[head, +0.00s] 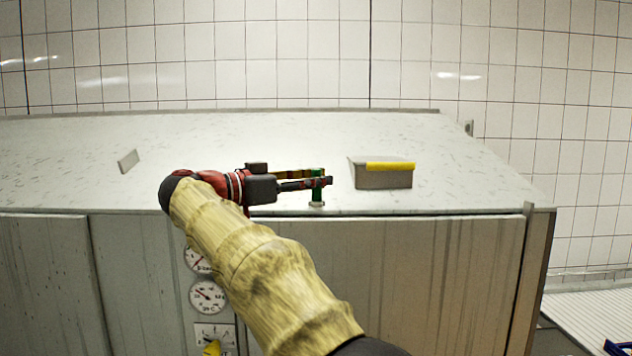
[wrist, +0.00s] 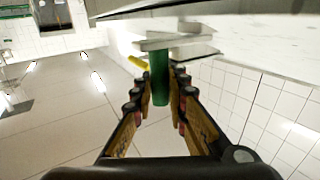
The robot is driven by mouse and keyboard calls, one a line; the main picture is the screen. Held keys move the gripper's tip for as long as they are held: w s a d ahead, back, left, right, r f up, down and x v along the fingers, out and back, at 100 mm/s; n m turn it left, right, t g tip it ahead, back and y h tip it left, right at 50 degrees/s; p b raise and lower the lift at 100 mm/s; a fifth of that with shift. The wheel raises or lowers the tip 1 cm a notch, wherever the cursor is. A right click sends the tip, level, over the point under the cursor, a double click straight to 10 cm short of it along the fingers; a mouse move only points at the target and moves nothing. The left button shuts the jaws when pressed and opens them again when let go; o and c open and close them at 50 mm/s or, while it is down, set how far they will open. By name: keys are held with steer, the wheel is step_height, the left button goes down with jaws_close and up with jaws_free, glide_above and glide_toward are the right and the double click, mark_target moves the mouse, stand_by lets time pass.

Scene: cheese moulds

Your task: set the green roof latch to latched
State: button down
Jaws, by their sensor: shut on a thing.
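The green roof latch (head: 317,186) stands at the front edge of the sloping metal roof, on a small pale base. In the wrist view the green latch (wrist: 160,78) sits between the two fingers. My gripper (head: 322,182) reaches in from the left and is shut on the green latch. It also shows in the wrist view (wrist: 160,92), with a finger on either side of the latch. The fingers hide part of the latch in the head view.
A grey box with a yellow edge (head: 384,175) stands on the roof (head: 240,140) just right of the latch. A small grey plate (head: 128,160) stands up at the left. Round gauges (head: 208,296) are on the front face below. A tiled wall (head: 300,50) is behind.

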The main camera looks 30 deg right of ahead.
steer(key=c, duration=2)
jaws_free()
steer(key=shift+a, duration=0.15)
steer(key=shift+o, duration=1.2)
steer(key=shift+a, duration=0.1)
steer(key=a, duration=1.1)
steer(key=shift+s+a, duration=0.2)
steer(key=shift+a, duration=0.15)
